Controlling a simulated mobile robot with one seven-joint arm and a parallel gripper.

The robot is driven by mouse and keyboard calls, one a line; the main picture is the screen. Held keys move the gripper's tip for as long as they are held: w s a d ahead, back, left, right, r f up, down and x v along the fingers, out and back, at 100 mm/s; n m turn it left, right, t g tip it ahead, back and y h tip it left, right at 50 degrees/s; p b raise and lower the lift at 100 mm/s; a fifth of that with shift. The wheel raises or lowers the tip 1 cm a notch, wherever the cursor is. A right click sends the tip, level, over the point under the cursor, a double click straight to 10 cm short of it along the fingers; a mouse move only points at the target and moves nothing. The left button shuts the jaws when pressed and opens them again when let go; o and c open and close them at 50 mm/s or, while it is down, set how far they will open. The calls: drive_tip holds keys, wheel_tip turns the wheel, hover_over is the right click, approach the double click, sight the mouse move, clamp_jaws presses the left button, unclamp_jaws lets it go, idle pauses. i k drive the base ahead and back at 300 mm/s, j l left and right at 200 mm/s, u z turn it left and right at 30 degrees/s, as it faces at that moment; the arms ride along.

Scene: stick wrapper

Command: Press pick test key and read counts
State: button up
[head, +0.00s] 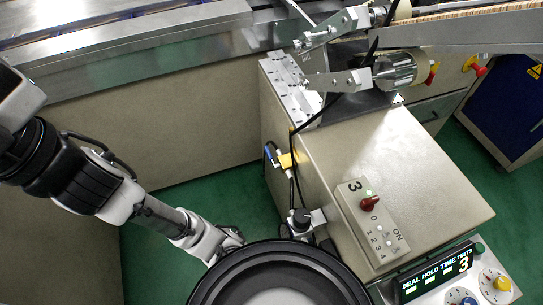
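A grey switch plate (375,222) lies on top of the beige machine cabinet. It carries a large "3", a small green light, a red knob (370,202), the marks 0 to 4, "ON" and small white spots. At the lower right is a dark display (436,272) reading "SEAL HOLD TIME TESTS", with green bars and a white "3". No label naming a pick test key is legible. My gripper (232,242) is left of the cabinet, well apart from the controls; its fingertips are too unclear to judge.
A yellow knob (502,284) and a blue knob (469,301) sit below the display. Metal rollers (395,72) and a bracket stand at the cabinet's back. Cables and a yellow connector (287,160) hang on its left side. Green floor (175,205) is open between the cabinet and my arm.

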sight(480, 249)
drive_tip(key=k, duration=1.25)
drive_tip(key=z, duration=2.1)
drive_tip(key=k+j, duration=0.1)
drive_tip(key=j, duration=0.35)
drive_tip(key=k+j, duration=0.1)
drive_tip(key=j, duration=0.75)
drive_tip(key=k, duration=0.05)
